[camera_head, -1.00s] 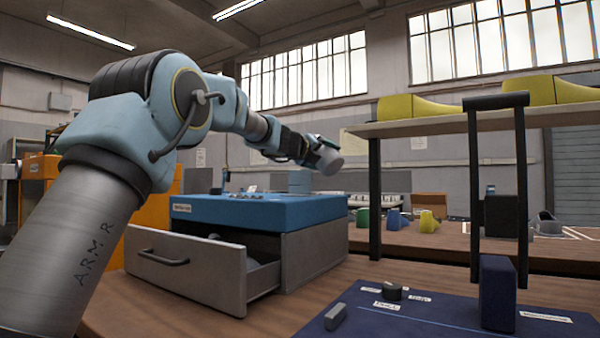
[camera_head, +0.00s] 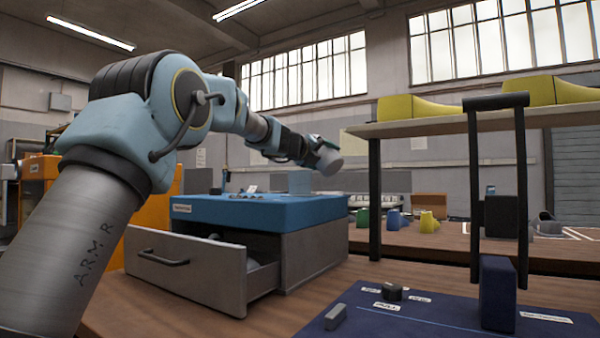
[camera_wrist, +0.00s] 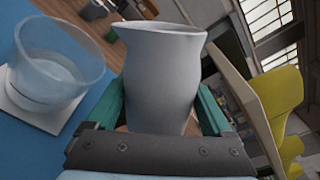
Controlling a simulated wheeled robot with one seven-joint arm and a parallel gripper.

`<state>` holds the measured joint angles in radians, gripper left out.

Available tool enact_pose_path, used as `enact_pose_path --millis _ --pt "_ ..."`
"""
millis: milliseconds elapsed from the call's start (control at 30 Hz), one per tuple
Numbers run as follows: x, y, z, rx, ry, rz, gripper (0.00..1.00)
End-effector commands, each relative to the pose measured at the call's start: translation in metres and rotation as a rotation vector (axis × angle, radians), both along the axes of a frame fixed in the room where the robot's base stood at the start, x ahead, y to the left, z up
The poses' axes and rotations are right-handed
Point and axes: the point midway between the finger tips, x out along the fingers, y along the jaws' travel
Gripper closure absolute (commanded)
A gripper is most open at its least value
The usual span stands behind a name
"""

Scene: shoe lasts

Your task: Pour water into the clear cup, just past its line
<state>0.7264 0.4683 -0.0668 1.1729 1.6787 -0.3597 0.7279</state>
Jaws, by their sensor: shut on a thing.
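My gripper (camera_wrist: 163,115) is shut on a pale grey pitcher (camera_wrist: 162,65), whose body sits between the green fingers. The pitcher also shows at the end of my arm in the head view (camera_head: 329,163), above the blue-topped case. In the wrist view the clear cup (camera_wrist: 58,60) stands on a white square pad (camera_wrist: 35,112), left of the pitcher and apart from it. The cup holds some water in its lower part. I cannot make out its line or a stream from the pitcher.
The cup's pad lies on a blue top (camera_wrist: 30,150). The case (camera_head: 255,210) has an open grey drawer (camera_head: 190,265) facing front. A shelf (camera_head: 470,120) with yellow shoe lasts (camera_head: 410,107) stands right.

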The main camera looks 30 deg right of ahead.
Motion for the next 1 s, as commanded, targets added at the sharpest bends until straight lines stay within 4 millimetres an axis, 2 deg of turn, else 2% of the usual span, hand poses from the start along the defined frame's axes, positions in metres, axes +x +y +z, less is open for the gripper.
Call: enact_pose_path --millis 467,667,1000 --pt "-0.001 0.000 0.001 0.004 -0.016 0.000 0.87" --pt "-0.003 0.000 0.004 0.050 -0.153 -0.001 0.87" --pt "-0.008 0.000 -0.030 0.080 -0.237 0.001 0.87"
